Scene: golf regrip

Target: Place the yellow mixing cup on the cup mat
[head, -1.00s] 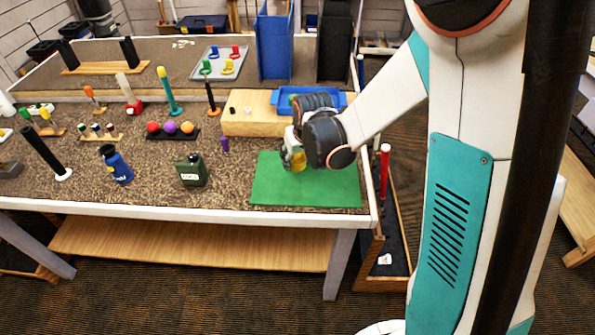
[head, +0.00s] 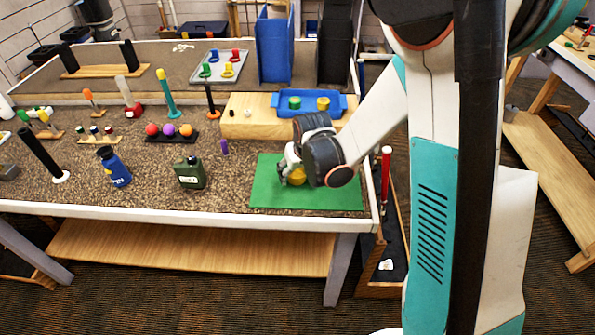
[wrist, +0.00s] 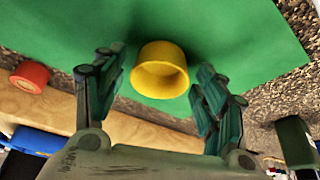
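The yellow mixing cup (wrist: 160,70) is on the green mat (wrist: 75,25) in the wrist view, its open mouth facing the camera. In the head view the cup (head: 297,175) shows just below my gripper (head: 291,168), over the mat (head: 265,192). In the wrist view my gripper (wrist: 158,82) has its two dark green fingers on either side of the cup. A narrow strip of green shows between the left finger and the cup; the right finger is very close to it. The fingers look open. The cup's base is hidden.
A blue tray (head: 350,108) on a wooden block (head: 240,128) holds a green cup (head: 295,102) and another yellow one (head: 323,103). A green canister (head: 191,173) stands left of the mat.

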